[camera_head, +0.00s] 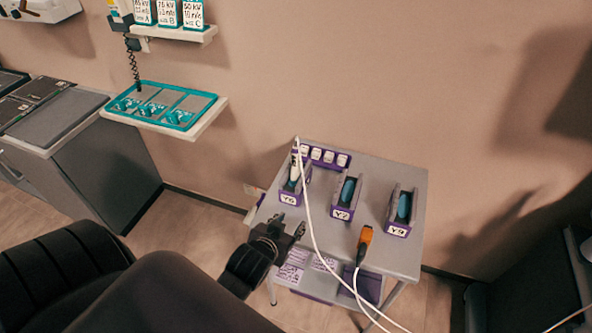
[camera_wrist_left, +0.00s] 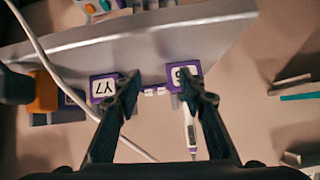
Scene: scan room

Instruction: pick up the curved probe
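Three purple-fronted holders stand on a small grey table (camera_head: 376,250). The left holder (camera_head: 290,198) has a white probe (camera_head: 294,170) with a white cable. The middle holder (camera_head: 341,213) and right holder (camera_head: 398,230) each hold a blue-topped probe (camera_head: 347,190) (camera_head: 404,205). I cannot tell which one is the curved probe. My left gripper (camera_head: 292,221) is open and empty, in front of the left holder. In the left wrist view its fingers (camera_wrist_left: 160,88) are spread, with the Y7 label (camera_wrist_left: 104,88) and the white probe (camera_wrist_left: 190,130) beyond. My right gripper is not in view.
An orange connector (camera_head: 365,240) with a white cable lies near the table's front right. The white probe's cable (camera_head: 310,228) crosses the table close to my left gripper. A teal tray (camera_head: 200,105) sits on a wall shelf at left.

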